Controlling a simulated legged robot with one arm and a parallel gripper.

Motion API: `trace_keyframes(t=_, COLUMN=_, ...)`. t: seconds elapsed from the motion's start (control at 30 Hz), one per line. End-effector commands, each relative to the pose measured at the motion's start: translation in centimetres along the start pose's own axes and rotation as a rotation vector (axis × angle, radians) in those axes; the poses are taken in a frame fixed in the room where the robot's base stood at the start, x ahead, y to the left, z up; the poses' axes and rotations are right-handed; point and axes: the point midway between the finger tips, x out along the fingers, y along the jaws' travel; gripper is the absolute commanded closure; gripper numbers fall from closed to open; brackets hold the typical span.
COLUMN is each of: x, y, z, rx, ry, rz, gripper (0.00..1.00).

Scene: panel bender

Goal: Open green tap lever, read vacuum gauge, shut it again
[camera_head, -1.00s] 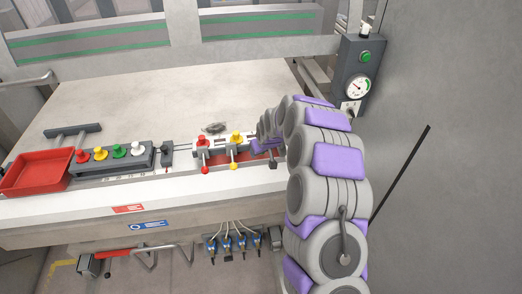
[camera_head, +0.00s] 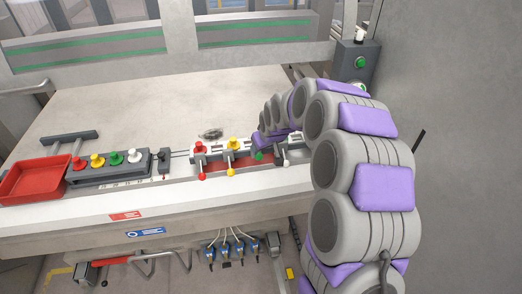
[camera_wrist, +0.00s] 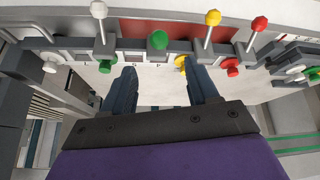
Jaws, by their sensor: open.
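The green tap lever's ball (camera_wrist: 158,40) shows in the wrist view, centred just beyond the gap between my fingers. In the head view its tip (camera_head: 258,156) shows just below my arm's end. My gripper (camera_wrist: 159,67) is open and empty, with one finger on each side of the gap; I cannot tell whether it touches the lever. In the head view the fingers are hidden by my arm. The vacuum gauge is hidden behind my arm, on the grey post (camera_head: 346,55) at right.
Neighbouring levers stand close: white (camera_wrist: 99,10) on one side, yellow (camera_wrist: 212,18) and red (camera_wrist: 260,24) on the other. A button block (camera_head: 108,166) and a red tray (camera_head: 33,180) lie to the left. A grey wall (camera_head: 465,150) fills the right.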

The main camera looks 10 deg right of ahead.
Motion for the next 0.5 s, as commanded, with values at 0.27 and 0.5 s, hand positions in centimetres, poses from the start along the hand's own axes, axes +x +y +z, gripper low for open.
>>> trace_keyframes(t=0.27, x=-4.1, y=0.0, z=0.0, rx=-0.001, ry=-0.001, rz=0.000, gripper=0.41)
trace_keyframes(t=0.5, x=-5.0, y=0.0, z=0.0, rx=-0.001, ry=-0.002, rz=0.000, gripper=0.41)
